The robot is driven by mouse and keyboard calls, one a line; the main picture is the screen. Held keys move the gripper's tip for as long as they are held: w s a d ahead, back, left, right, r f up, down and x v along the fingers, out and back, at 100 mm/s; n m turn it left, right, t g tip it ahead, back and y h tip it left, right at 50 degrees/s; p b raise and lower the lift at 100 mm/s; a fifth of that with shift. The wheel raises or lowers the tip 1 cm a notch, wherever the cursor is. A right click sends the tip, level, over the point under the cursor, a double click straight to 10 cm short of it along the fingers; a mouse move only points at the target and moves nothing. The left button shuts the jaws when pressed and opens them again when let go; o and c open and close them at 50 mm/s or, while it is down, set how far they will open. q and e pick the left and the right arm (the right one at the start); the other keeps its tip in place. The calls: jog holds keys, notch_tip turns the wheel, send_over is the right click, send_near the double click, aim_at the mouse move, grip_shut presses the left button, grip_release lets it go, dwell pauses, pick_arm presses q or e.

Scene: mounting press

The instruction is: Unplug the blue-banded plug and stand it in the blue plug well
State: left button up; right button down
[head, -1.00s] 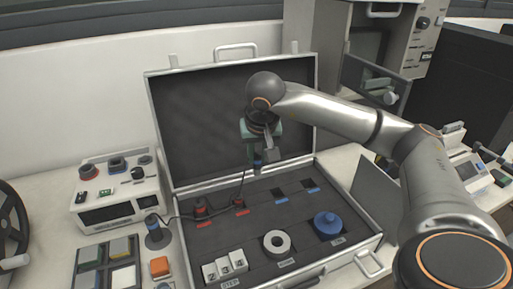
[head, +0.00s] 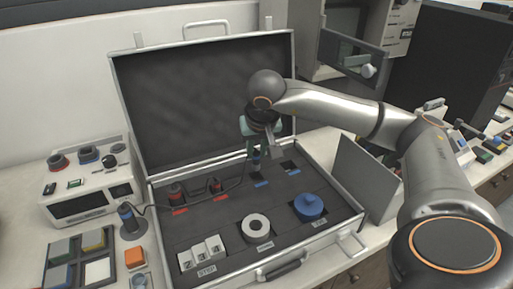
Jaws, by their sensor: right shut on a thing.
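My right gripper (head: 252,143) is shut on a dark plug with a blue band (head: 257,155), held pointing down over the case. A thin dark cord runs from near this gripper down to the left. The plug is just above and behind the left blue-labelled well (head: 262,183); a gap to the well floor cannot be judged. A second blue-labelled well (head: 291,168) lies to its right and looks empty. Another blue-banded plug (head: 127,211) stands in a round dark holder on the bench left of the case. My left gripper is not in view.
An instrument box (head: 92,186) is at left.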

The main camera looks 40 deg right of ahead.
aim_at(257, 164)
dwell(0.3)
jog(key=shift+f, duration=0.15)
jog(key=shift+f, duration=0.25)
dwell(0.3)
jog(key=shift+f+b, duration=0.15)
jog(key=shift+b, duration=0.25)
jog(key=shift+f+b, duration=0.45)
jog(key=shift+f, duration=0.15)
jog(key=shift+f, duration=0.15)
jog(key=shift+f+b, duration=0.8)
jog(key=shift+f, duration=0.1)
jog(key=shift+f+b, duration=0.3)
jog(key=shift+f, duration=0.05)
